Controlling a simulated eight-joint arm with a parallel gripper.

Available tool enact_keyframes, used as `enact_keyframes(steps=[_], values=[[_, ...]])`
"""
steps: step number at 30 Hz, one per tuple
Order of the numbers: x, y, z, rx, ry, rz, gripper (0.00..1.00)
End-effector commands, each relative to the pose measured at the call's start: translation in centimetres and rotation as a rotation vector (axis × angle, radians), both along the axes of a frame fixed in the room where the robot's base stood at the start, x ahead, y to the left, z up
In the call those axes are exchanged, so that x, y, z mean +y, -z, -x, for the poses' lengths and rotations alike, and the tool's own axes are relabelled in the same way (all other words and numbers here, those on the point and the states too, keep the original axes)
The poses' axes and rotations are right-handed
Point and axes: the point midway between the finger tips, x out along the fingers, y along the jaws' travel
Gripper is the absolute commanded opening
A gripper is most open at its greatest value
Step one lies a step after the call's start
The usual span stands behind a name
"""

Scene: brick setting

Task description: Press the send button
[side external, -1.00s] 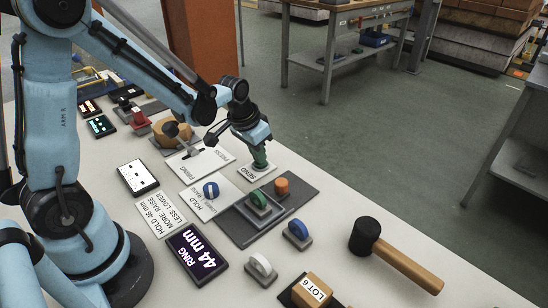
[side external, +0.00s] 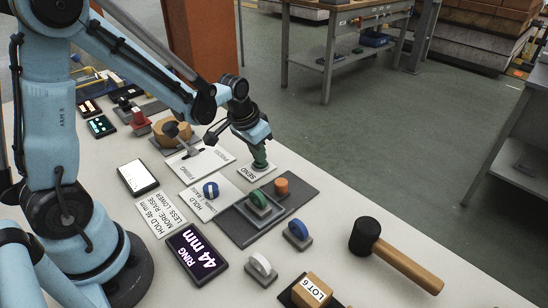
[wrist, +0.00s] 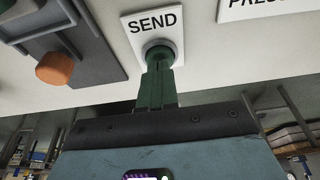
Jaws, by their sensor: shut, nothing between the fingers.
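The white SEND plate (side external: 246,174) lies on the bench under my gripper. In the wrist view the SEND plate (wrist: 134,26) faces me with its label readable. A round grey button collar (wrist: 160,46) sits on its lower part. My gripper (side external: 262,165) has its green fingers closed together and points down at the button. In the wrist view my gripper (wrist: 160,57) has its fingertips at the collar, apparently touching the button, and they hide its cap. How far the button is pressed cannot be told.
A dark tray (side external: 238,230) with a green-handled block and an orange cylinder (side external: 281,187) lies close by. A HOLD card (side external: 205,207) with a blue knob, a phone-like screen (side external: 138,177), a RING 44 mm display (side external: 195,252) and a mallet (side external: 366,236) lie around.

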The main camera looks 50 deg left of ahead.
Motion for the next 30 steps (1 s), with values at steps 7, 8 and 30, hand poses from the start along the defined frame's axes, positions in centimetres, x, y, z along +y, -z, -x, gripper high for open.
enact_keyframes(steps=[7,8,30], values=[[0.0,-4.0,0.4,-0.006,-0.001,0.001,0.00],[0.0,-4.4,0.5,-0.006,-0.001,0.001,0.00],[0.0,-12.2,2.8,-0.007,-0.001,0.001,0.00]])
